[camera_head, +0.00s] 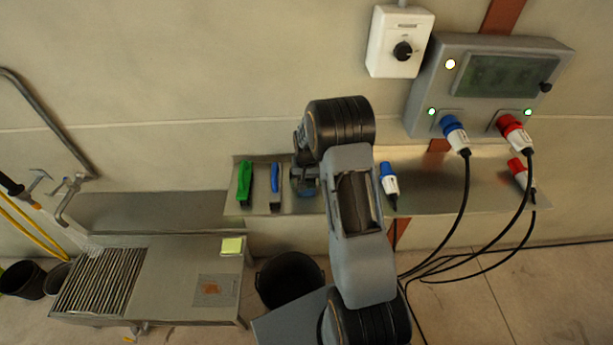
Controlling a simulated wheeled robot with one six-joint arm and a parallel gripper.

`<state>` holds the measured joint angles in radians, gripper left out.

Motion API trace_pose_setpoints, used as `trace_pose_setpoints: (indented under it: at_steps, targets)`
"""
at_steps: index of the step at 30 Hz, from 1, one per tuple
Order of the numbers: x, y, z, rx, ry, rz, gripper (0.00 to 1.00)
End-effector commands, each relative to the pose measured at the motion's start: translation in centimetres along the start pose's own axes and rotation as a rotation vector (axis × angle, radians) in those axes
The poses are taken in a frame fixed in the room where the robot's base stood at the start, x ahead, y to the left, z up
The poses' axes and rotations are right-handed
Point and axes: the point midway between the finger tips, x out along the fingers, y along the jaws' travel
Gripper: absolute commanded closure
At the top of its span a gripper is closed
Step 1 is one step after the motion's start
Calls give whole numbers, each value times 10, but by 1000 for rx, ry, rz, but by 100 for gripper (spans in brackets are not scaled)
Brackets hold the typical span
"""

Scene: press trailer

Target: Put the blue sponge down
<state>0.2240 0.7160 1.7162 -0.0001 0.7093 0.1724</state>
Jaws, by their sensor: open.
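My gripper (305,184) is over the metal shelf (440,193) on the wall, mostly hidden behind my own arm. It is open. A small patch of blue, likely the blue sponge (307,192), shows at the fingertips, low against the shelf. Most of it is hidden, and I cannot tell whether the fingers touch it. Left of it, a slim blue tool (275,177) and a green tool (244,182) stand on the shelf, apart from the gripper.
A blue-and-white plug (389,182) is right of my arm on the shelf; a red-and-white plug (519,171) is at its right end. Cables hang from the grey panel (425,95). A black bucket (290,281) is below. A yellow-green pad (232,246) lies on the sink counter (175,265).

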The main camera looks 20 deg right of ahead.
Motion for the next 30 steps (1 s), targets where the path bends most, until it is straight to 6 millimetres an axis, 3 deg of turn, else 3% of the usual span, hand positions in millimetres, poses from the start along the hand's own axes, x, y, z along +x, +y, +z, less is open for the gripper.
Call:
trace_pose_setpoints:
  at_steps: [4,18,30]
  targets:
    - [0,0,0,0,1,0,10]
    - [-95,-1,-4,0,5,-1,10]
    - [-142,-3,3,-11,11,-2,10]
